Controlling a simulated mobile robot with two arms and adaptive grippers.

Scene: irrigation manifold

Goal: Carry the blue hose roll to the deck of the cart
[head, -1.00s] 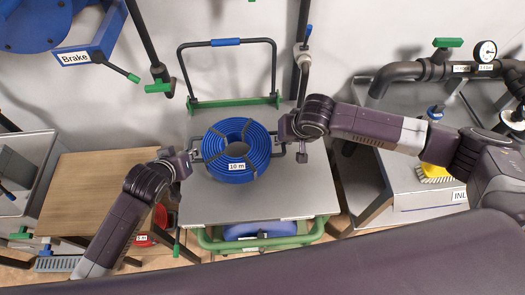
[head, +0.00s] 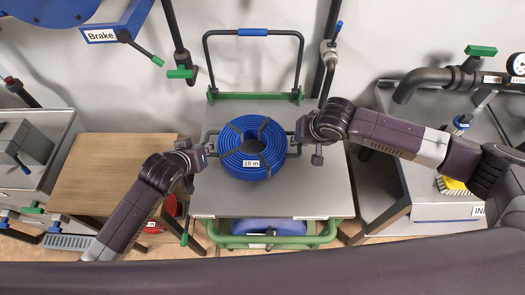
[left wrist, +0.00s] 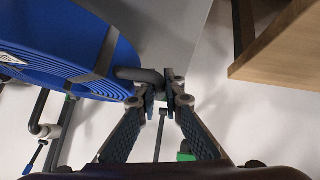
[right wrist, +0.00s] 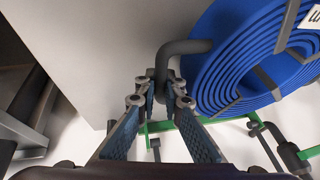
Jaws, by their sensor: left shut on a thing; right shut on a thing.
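The blue hose roll (head: 232,164), with dark straps and a "10 m" label, is over the grey deck (head: 325,195) of the green-framed cart in the head view. Whether it touches the deck I cannot tell. My left gripper (head: 204,152) is shut on the roll's left handle; the dark handle (left wrist: 140,74) shows between its fingers in the left wrist view. My right gripper (head: 298,137) is shut on the right handle; that handle (right wrist: 182,48) shows in the right wrist view. The roll lies roughly level between both grippers.
The cart's push bar (head: 253,32) stands behind the deck. A wooden table (head: 100,175) is left of the cart. A grey bench (head: 415,190) with pipework is on the right. A "Brake" lever (head: 140,47) hangs upper left. The deck's front part is bare.

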